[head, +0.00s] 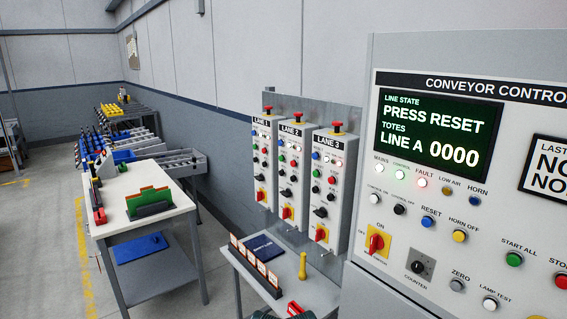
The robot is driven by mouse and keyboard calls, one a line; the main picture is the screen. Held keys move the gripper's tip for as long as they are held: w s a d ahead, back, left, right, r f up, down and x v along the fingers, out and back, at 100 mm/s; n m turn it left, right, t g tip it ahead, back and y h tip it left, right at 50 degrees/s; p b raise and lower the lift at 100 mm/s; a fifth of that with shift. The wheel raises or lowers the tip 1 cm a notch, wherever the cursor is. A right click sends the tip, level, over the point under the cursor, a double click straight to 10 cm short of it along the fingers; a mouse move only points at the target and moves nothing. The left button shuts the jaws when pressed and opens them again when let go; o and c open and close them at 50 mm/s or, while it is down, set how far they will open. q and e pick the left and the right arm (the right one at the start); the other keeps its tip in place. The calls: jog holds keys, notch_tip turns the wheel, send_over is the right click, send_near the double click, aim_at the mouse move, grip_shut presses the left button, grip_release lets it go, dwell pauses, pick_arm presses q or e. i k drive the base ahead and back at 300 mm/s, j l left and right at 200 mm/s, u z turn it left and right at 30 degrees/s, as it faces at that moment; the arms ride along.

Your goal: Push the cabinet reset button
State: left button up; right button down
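The conveyor control cabinet (385,170) fills the right side of the head view. Its blue button under the label RESET (428,222) sits left of the yellow HORN OFF button (459,236). The green screen (438,133) reads PRESS RESET, LINE A 0000. Nothing covers the reset button.
Three lane boxes (328,185) with red mushroom buttons hang left of the cabinet. Below them a small table (318,293) holds a blue binder, a card rack and a yellow object. A white bench (180,197) stands further left, with open floor (45,240) beyond it.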

aim_at(426, 222)
jog(key=z, duration=1.35)
